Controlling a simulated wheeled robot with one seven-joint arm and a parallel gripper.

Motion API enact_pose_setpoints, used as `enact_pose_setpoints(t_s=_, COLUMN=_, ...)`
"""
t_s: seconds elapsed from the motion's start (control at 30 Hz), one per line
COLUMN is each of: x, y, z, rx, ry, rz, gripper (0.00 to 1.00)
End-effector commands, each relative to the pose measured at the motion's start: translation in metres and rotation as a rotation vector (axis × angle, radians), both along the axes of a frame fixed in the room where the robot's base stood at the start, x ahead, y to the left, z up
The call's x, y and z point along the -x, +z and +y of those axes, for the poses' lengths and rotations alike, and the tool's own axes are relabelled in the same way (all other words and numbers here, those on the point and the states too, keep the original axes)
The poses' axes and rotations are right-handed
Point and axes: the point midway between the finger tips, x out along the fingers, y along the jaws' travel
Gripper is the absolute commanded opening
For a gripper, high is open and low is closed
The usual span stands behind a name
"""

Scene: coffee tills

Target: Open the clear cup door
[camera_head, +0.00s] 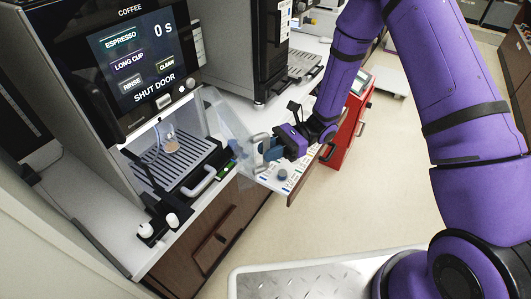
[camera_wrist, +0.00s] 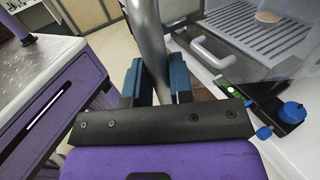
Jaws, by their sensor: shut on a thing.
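The clear cup door (camera_head: 226,122) is a see-through panel on the right side of the coffee machine's bay and stands swung outward. My gripper (camera_head: 258,150) is at the door's outer edge and is shut on its handle. In the wrist view, my gripper (camera_wrist: 157,85) has its blue-padded fingers on either side of the grey bar handle (camera_wrist: 148,40). The coffee machine (camera_head: 120,60) shows "SHUT DOOR" on its screen. A cup (camera_head: 171,146) with brown contents is inside the bay, above the drip tray (camera_head: 165,170).
A white tray handle (camera_head: 200,182) juts out at the bay's front. Two white knobs (camera_head: 158,225) are on the counter at the lower left. A second black machine (camera_head: 255,50) stands behind. A red cabinet (camera_head: 348,130) is beyond my gripper.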

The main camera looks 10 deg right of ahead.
Motion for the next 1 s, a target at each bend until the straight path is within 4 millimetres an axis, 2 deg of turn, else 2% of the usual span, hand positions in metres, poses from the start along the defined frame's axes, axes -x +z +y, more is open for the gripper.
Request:
enact_pose_setpoints(t_s=0.03, x=-0.008, y=0.001, z=-0.001, rx=-0.003, ry=-0.009, rz=-0.006, gripper=0.00)
enact_pose_setpoints(t_s=0.3, x=-0.029, y=0.002, z=-0.016, rx=-0.004, ry=-0.010, rz=-0.010, gripper=0.05)
enact_pose_setpoints(t_s=0.53, x=-0.046, y=0.002, z=-0.027, rx=-0.006, ry=-0.009, rz=-0.010, gripper=0.01)
enact_pose_setpoints(t_s=1.0, x=-0.050, y=0.002, z=-0.030, rx=-0.005, ry=-0.005, rz=-0.009, gripper=0.00)
